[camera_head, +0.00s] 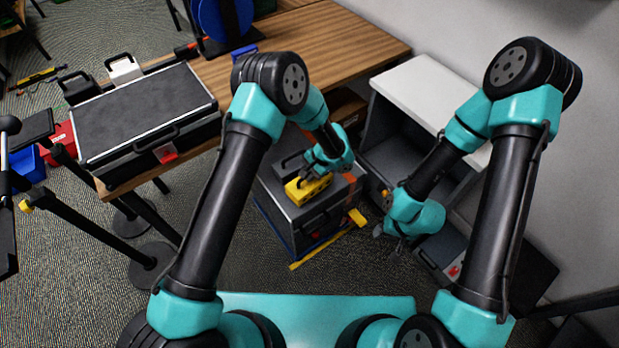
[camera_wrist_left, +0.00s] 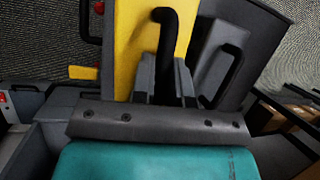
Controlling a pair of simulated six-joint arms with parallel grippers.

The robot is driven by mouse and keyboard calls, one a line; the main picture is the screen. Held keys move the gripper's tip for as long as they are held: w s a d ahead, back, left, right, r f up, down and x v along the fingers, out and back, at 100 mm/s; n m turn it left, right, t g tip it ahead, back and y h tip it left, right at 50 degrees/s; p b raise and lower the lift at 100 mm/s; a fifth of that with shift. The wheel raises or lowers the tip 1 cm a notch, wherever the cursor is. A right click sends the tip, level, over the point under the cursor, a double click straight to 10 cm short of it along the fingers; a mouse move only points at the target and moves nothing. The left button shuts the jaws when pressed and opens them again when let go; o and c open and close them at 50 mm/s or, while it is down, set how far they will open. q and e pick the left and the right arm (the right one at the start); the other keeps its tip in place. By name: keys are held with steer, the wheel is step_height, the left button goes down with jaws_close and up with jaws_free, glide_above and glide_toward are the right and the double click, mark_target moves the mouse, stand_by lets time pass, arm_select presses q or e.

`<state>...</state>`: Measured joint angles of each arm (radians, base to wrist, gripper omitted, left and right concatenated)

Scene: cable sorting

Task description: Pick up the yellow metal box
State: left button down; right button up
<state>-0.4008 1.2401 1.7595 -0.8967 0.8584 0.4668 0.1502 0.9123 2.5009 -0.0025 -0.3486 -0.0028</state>
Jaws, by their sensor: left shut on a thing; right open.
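The yellow metal box (camera_head: 301,194) sits on top of a dark grey case in the head view, under my left gripper (camera_head: 318,172). In the left wrist view the yellow box (camera_wrist_left: 128,50) has a black handle (camera_wrist_left: 166,45), and my left gripper (camera_wrist_left: 165,80) is shut on that handle. I cannot tell whether the box touches the case below. My right gripper (camera_head: 388,232) is open and empty, to the right of the case and low near an open drawer.
The dark grey case (camera_head: 308,238) has a black handle on its front. A grey cabinet with a white top (camera_head: 432,90) stands to the right. A wooden table (camera_head: 320,45) with a large black case (camera_head: 145,112) lies behind and left. Stanchion posts (camera_head: 95,228) stand at left.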

arm_select(q)
steer(key=s+r, duration=0.1)
steer(key=s, duration=1.4)
steer(key=shift+s+d, duration=0.2)
steer(key=shift+s, duration=0.1)
